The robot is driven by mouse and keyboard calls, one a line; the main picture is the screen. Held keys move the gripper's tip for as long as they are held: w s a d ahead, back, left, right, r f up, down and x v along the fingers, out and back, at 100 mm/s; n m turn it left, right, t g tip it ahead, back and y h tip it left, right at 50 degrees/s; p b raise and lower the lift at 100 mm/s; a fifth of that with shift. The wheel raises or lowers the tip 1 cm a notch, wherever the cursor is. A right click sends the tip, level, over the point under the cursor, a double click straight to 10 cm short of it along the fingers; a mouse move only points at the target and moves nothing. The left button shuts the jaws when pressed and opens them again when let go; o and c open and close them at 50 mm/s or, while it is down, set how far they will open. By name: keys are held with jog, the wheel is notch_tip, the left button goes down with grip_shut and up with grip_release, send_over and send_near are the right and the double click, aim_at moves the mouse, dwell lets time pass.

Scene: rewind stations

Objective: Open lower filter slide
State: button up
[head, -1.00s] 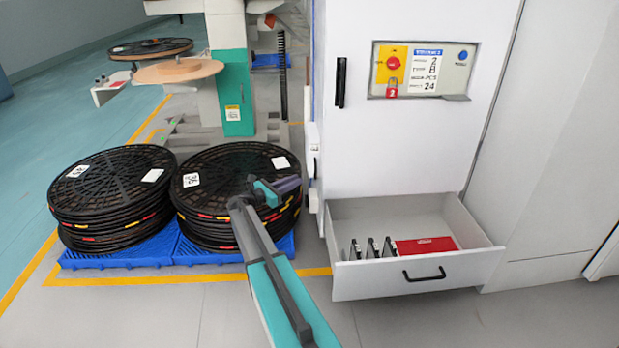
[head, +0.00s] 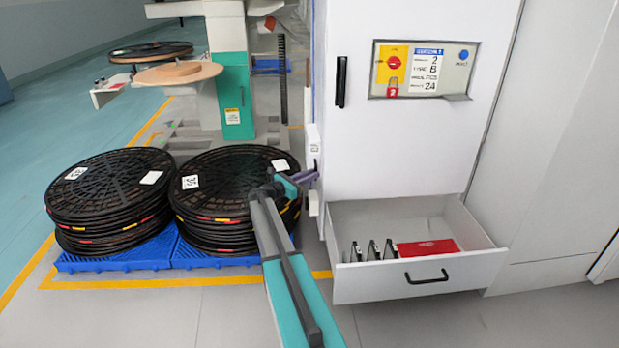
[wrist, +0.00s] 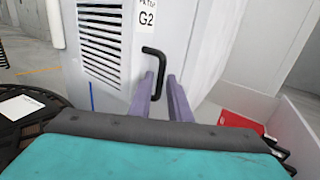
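In the wrist view, a black bar handle (wrist: 161,68) stands out from a pale grey panel (wrist: 185,40) with a "G2" label and a louvred vent. I take this for the filter slide, but cannot tell if it is the lower one. My gripper (wrist: 160,78) has two purple fingers spread apart. The handle's lower part appears between the fingertips; I cannot tell whether the fingers reach around it or stop short. In the head view, my gripper (head: 310,175) is beside the cabinet's left side, where small white parts (head: 314,146) stick out. The handle is not discernible there.
The white cabinet (head: 420,150) has an open bottom drawer (head: 365,285) holding dark-edged plates and a red item (head: 428,249). Stacked black reels (head: 110,195) on blue pallets (head: 120,262) stand left of and close to my arm. Floor is clear in front.

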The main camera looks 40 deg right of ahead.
grip_shut()
jog(key=shift+s+a, duration=0.1)
jog(key=shift+a, duration=0.1)
jog(key=s+a+p, duration=0.7)
jog(key=s+a, duration=0.6)
jog(key=s, duration=0.3)
jog(key=shift+s+a, duration=0.2)
jog(key=shift+a, duration=0.2)
grip_release()
